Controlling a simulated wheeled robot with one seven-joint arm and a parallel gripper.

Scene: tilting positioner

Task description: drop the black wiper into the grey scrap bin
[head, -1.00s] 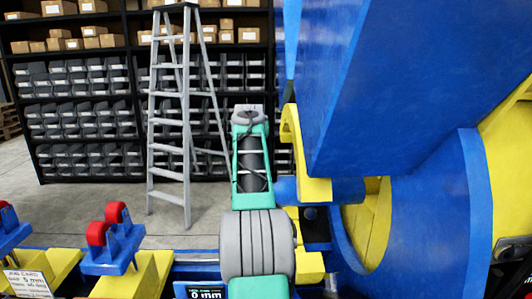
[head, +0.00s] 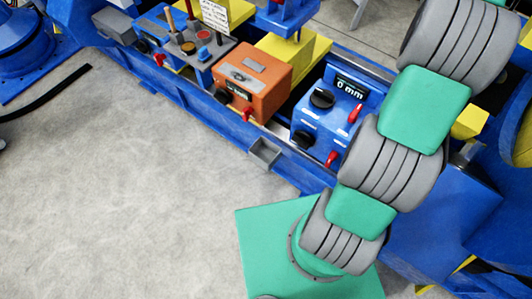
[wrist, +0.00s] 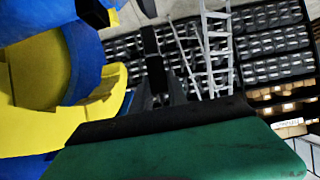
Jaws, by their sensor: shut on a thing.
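In the wrist view my gripper (wrist: 158,84) shows as two dark fingers beyond the green wrist body, closed on a narrow black upright strip, which I take to be the black wiper (wrist: 151,45). The wiper stands out past the fingertips; its lower end is hidden between them. My gripper is outside the head view. A small open grey box, which looks like the grey scrap bin (head: 264,152), is fixed at the front edge of the blue frame in the head view. It appears empty. The bin does not show in the wrist view.
An orange box (head: 252,79) and a blue readout box (head: 338,108) with red levers stand behind the bin. A black strip (head: 47,89) lies on the floor at left. Blue and yellow machine parts (wrist: 38,70) are close in the wrist view.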

